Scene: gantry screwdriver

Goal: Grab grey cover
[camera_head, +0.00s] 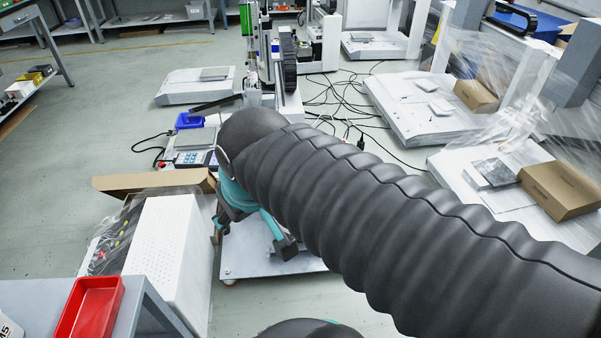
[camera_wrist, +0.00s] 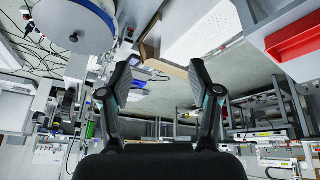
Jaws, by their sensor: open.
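My gripper (camera_head: 252,236) is at the left of my dark sleeved arm in the head view, above a pale low platform (camera_head: 245,262). In the wrist view my gripper (camera_wrist: 160,86) shows two dark, teal-edged fingers spread wide, with nothing between them. I cannot tell for sure which thing is the grey cover. Flat grey pieces lie on the white machine bases: one at the back left (camera_head: 213,74) and one at the right (camera_head: 494,172). Another grey flat surface (camera_head: 198,138) is just beyond my gripper. My arm hides part of the middle.
A white perforated box (camera_head: 168,252) and an open cardboard box (camera_head: 150,183) stand left of my gripper. A red tray (camera_head: 90,308) sits on a table at the lower left. Loose black cables (camera_head: 350,105) cross the floor. Floor at the left is clear.

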